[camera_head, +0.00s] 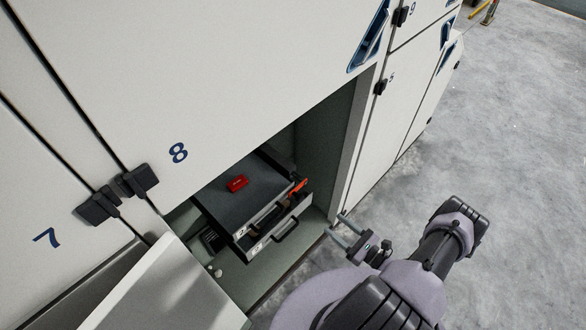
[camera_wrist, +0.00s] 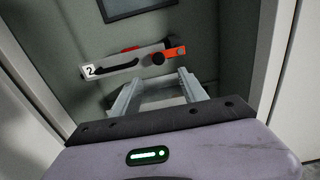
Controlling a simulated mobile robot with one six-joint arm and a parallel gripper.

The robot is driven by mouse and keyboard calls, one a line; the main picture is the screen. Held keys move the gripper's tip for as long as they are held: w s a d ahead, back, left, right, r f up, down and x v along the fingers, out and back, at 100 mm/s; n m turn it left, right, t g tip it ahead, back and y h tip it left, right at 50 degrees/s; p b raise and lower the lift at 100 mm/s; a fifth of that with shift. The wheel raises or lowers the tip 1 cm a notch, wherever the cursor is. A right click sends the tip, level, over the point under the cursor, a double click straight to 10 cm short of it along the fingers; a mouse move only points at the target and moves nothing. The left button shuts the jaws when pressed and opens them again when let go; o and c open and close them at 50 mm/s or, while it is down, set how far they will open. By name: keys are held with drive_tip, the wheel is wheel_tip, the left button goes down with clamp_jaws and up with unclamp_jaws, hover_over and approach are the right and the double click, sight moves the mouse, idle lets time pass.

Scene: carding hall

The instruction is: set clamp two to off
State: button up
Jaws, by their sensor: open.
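A drawer front marked 2 (camera_wrist: 125,64) shows in the wrist view, with a black bar handle and a black round knob. An orange lever (camera_wrist: 175,51) extends right from the knob; it appears to be clamp two. In the head view the orange lever (camera_head: 299,187) is at the right end of the drawer unit inside the cabinet opening. No off marking is readable. My gripper (camera_wrist: 158,77) is open and empty, its fingers pointing at the drawer front, apart from the lever. In the head view my gripper (camera_head: 336,224) is at the opening's right edge.
A red box (camera_head: 237,183) lies on top of the drawer unit (camera_head: 262,177). A second drawer with a black handle (camera_head: 286,230) is below. An open white door (camera_head: 165,290) stands at lower left. The opening's right wall (camera_head: 350,140) is close to my gripper. Grey floor is clear at right.

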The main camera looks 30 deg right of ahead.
sight(301, 199)
drive_tip(key=b+x, duration=0.3)
drive_tip(key=x, duration=1.3)
drive_tip(key=shift+w+a, duration=0.25)
drive_tip(key=shift+a, duration=0.05)
drive_tip(key=shift+f, duration=0.1)
clamp_jaws()
idle(0.4)
